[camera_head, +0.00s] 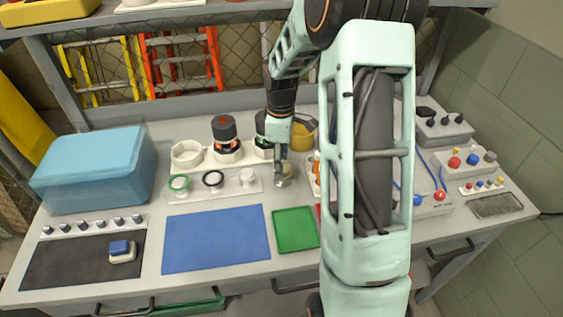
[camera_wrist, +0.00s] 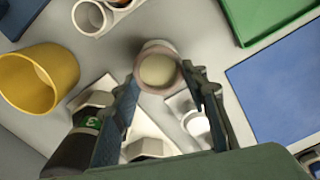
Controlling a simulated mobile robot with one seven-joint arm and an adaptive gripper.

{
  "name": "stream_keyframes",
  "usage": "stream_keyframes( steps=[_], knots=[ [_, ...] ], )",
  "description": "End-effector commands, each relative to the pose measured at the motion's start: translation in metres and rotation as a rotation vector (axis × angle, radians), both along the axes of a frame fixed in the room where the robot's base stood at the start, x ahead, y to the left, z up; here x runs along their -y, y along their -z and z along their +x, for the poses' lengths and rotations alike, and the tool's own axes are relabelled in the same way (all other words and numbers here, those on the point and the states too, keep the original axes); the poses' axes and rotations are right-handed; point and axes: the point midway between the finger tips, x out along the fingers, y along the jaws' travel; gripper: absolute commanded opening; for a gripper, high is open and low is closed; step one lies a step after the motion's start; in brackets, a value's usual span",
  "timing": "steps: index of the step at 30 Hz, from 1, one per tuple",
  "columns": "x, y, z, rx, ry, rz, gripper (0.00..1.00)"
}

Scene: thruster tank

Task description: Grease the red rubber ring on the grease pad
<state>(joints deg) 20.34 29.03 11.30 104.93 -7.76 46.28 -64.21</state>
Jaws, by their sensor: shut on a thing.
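My gripper (camera_head: 283,163) is over the table, just right of the ring stand (camera_head: 221,190); its fingers (camera_wrist: 160,71) are closed around a dull pinkish-red rim, which looks like the red ring (camera_wrist: 158,92). The cream, round grease pad (camera_wrist: 157,69) shows inside that rim in the wrist view, and the pad's dish (camera_head: 284,182) shows beneath the gripper in the head view. Whether ring and pad touch, I cannot tell. The stand holds a green ring (camera_head: 179,182) and a black ring (camera_head: 213,179); its right-hand white post (camera_head: 247,176) is bare.
A yellow cup (camera_head: 306,137) and dark canisters (camera_head: 223,128) stand close behind my gripper. A blue mat (camera_head: 215,240) and a green tray (camera_head: 295,230) lie in front. A blue box (camera_head: 95,168) is at the left. My forearm hides part of the table's right.

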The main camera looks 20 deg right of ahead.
Motion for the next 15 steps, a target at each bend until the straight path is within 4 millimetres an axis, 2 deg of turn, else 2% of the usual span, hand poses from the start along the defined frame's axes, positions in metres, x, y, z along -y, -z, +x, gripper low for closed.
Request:
stream_keyframes(
  steps=[3,15],
  knots=[
    [0.0,-0.014,0.0,0.002,0.0,-0.001,0.31],
    [0.001,-0.046,0.0,0.001,0.0,-0.002,0.31]
  ],
)
